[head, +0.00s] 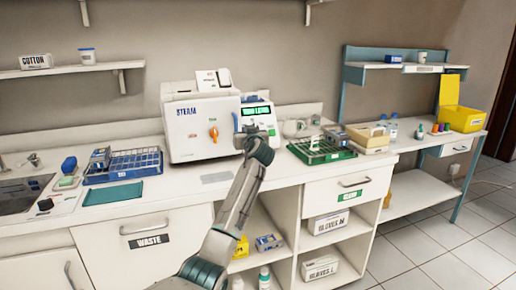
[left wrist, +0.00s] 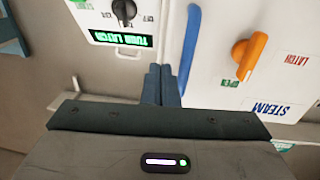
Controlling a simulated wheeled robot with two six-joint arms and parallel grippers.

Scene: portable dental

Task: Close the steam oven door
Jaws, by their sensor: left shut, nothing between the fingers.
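The white steam oven (head: 195,152) stands on the counter against the wall. Its door (head: 190,125) looks flush or nearly flush with the body; I cannot tell whether a small gap is left. The door carries an orange latch (head: 213,133) and a blue handle (head: 236,122); the left wrist view shows the latch (left wrist: 247,50) and handle (left wrist: 190,45) upside down. The display (left wrist: 120,38) reads "TURN LATCH". My left gripper (head: 248,131) is in front of the oven's right side, its fingers (left wrist: 161,85) together and empty, near the handle's end. My right gripper is out of view.
A blue rack (head: 135,163) stands left of the oven, with a teal cloth (head: 112,193) in front. A green tray (head: 322,152) and a beige box (head: 368,138) stand to the right. The counter just before the oven is mostly clear.

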